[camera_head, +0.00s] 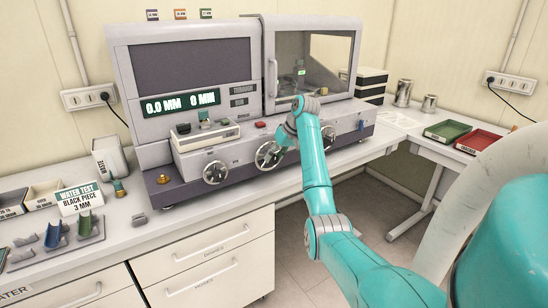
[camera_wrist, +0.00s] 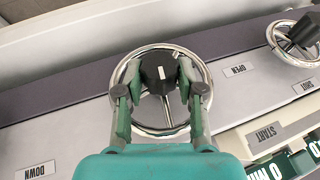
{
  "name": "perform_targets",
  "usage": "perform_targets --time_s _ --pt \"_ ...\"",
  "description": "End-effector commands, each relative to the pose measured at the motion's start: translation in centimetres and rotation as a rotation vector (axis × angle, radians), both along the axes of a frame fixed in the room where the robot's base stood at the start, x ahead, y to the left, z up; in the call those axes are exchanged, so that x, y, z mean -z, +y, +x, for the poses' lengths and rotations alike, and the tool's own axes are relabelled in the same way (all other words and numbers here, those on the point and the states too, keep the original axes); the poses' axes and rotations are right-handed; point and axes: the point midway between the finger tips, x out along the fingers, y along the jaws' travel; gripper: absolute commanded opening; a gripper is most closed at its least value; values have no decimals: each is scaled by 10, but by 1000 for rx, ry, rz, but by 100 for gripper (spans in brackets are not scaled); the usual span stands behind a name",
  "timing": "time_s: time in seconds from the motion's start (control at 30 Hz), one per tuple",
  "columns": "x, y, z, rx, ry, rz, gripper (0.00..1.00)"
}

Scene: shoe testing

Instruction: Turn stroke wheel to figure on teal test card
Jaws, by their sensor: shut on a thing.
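My gripper (camera_wrist: 165,85) is shut on the black hub of a chrome handwheel (camera_wrist: 160,128), one finger on each side. A white mark shows on the hub. In the head view this is the middle wheel (camera_head: 264,164) on the machine front, partly hidden by my gripper (camera_head: 274,150). A "DOWN" label (camera_wrist: 38,170) is on the panel to its left in the wrist view. The display (camera_head: 180,103) reads "0.0 MM" and "0 MIN". The test card (camera_head: 80,198), white with a teal heading, reads "WATER TEST, BLACK PIECE, 3 MM" and stands on the counter at left.
Another handwheel (camera_head: 215,172) is left of the held one, and a third (camera_head: 328,135) is to the right. Several sample pieces on a grey rack (camera_head: 58,243) lie at left. Green (camera_head: 447,131) and red (camera_head: 478,141) trays sit on the right table.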

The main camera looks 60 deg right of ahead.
Motion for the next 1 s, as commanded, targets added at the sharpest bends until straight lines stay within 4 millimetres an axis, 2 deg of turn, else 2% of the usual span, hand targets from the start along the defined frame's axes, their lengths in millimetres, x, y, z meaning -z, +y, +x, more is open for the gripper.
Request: perform_targets --time_s 0.3,0.73,0.77,0.8,0.83,1.0 --pt "2 -3 -2 1 -125 207 3" --pt "2 -3 -2 1 -145 240 3" --pt "2 -3 -2 1 -145 240 45" --pt "2 -3 -2 1 -145 240 55" --pt "2 -3 -2 1 -145 240 62" --pt "2 -3 -2 1 -146 239 63"
